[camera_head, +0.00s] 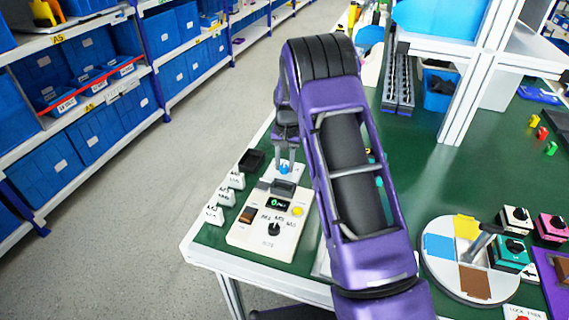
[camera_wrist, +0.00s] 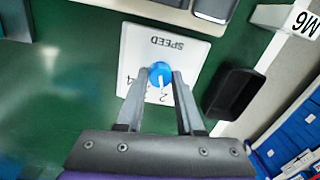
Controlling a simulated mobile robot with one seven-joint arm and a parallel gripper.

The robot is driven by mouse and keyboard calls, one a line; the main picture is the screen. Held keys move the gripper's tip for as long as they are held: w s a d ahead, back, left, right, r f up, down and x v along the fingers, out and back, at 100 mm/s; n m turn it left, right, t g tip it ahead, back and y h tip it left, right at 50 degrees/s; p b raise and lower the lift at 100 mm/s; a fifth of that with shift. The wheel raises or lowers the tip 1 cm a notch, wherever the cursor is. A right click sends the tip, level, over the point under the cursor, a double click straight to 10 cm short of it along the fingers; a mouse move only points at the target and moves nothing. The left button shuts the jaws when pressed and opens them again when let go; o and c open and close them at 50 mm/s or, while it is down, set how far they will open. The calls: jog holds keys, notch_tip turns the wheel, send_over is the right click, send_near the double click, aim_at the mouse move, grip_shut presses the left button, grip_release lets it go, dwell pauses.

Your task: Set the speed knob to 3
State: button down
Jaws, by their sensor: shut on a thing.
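The blue speed knob (camera_wrist: 160,70) sits on a white plate marked SPEED (camera_wrist: 190,55), which appears upside down in the wrist view. My gripper (camera_wrist: 159,77) is shut on the knob, with one finger on each side. A white mark on the knob points down in the picture, toward the printed 2. A 4 shows to the left of the left finger; the other numbers are hidden or unclear behind the fingers. In the head view my gripper (camera_head: 285,155) reaches down onto the small blue knob (camera_head: 284,168), and my arm covers much of the bench beside it.
A white panel (camera_head: 262,238) with a small display, switches and a black knob stands in front. A black tray (camera_wrist: 231,93) lies beside the speed plate. Labelled white blocks (camera_head: 226,197) line the bench's left edge. A round coloured dial board (camera_head: 455,289) is at right.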

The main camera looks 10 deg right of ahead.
aim_at(286, 168)
jog(key=shift+m, duration=0.3)
jog(key=m, duration=0.3)
jog(key=shift+m+p, duration=0.45)
jog(key=shift+m, duration=1.55)
jog(key=c, duration=0.5)
grip_release()
jog(key=shift+c, duration=0.2)
notch_tip(286, 168, up, 17)
jog(key=p, duration=0.1)
jog(key=shift+s+d+r, duration=0.15)
jog(key=shift+s+r, duration=0.05)
jog(key=shift+s, duration=0.2)
